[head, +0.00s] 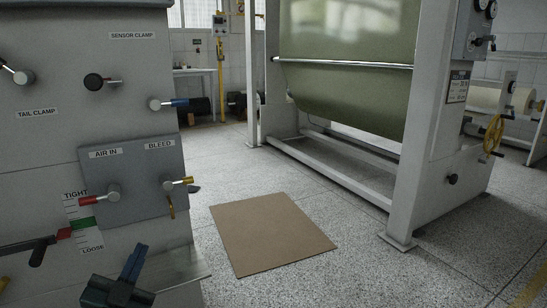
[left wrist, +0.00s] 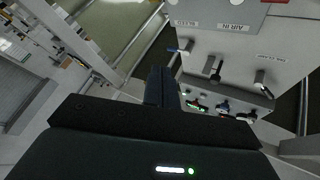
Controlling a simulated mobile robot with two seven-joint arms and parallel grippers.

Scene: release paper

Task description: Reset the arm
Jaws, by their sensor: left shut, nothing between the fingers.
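My left gripper (head: 138,252) is in the head view at the bottom left, in front of the lower part of the grey control panel (head: 60,125). It is shut and holds nothing. In the left wrist view its dark fingers (left wrist: 160,72) are together, with the panel (left wrist: 225,50) beyond them to the right. The gripper looks apart from the panel's levers. My right gripper is in neither view.
The panel carries a red-ended AIR IN lever (head: 98,198), a yellow-ended BLEED lever (head: 178,184) and a TIGHT/LOOSE scale (head: 82,224). A brown board (head: 270,232) lies on the speckled floor. A white frame (head: 425,120) holds a green sheet (head: 350,60). Floor around the board is clear.

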